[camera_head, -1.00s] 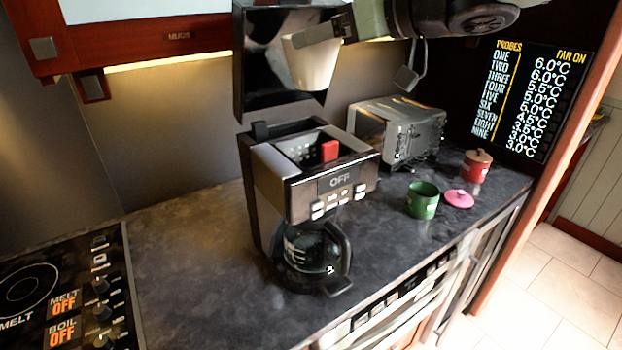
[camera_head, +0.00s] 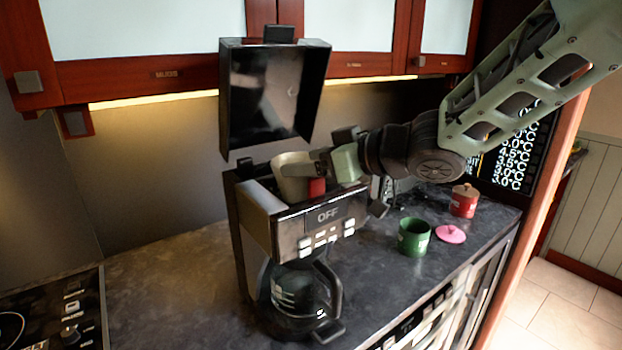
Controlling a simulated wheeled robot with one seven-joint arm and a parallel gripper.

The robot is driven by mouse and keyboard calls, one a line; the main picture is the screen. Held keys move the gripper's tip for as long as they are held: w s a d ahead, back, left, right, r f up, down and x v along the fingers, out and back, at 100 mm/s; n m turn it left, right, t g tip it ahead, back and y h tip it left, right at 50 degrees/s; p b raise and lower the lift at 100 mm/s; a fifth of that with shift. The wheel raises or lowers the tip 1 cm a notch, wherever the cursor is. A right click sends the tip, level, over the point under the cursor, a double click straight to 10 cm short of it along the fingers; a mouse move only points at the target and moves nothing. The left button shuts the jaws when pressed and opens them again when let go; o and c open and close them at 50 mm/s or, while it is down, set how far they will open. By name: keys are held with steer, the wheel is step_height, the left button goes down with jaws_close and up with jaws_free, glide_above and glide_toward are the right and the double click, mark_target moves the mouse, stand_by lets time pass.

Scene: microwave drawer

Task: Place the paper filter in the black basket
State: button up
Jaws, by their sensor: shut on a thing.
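The paper filter (camera_head: 291,172) is a pale, cup-shaped piece at the top of the coffee maker (camera_head: 318,222). My gripper (camera_head: 318,166) reaches in from the right and is shut on the filter's right side. The filter's lower part is hidden behind the machine's front rim, so it sits at least partly inside the top opening. The black basket is inside that opening and is mostly hidden now. A red piece (camera_head: 317,187) shows just right of the filter. I cannot tell whether the filter touches the basket's floor.
The coffee maker's black lid (camera_head: 270,90) stands open behind the filter. The glass carafe (camera_head: 295,297) sits below. A green mug (camera_head: 414,237), a pink lid (camera_head: 450,234) and a red canister (camera_head: 464,201) stand to the right. The counter (camera_head: 170,285) at left is clear.

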mark_target(311, 179)
steer(key=shift+f+p, duration=0.3)
steer(key=shift+f, duration=1.15)
steer(key=shift+f, duration=0.2)
steer(key=o, duration=0.9)
steer(key=shift+f+b, duration=0.1)
steer(key=shift+b, duration=0.3)
steer(key=b+v, duration=0.2)
steer(key=v, duration=1.5)
steer(key=shift+d, duration=0.25)
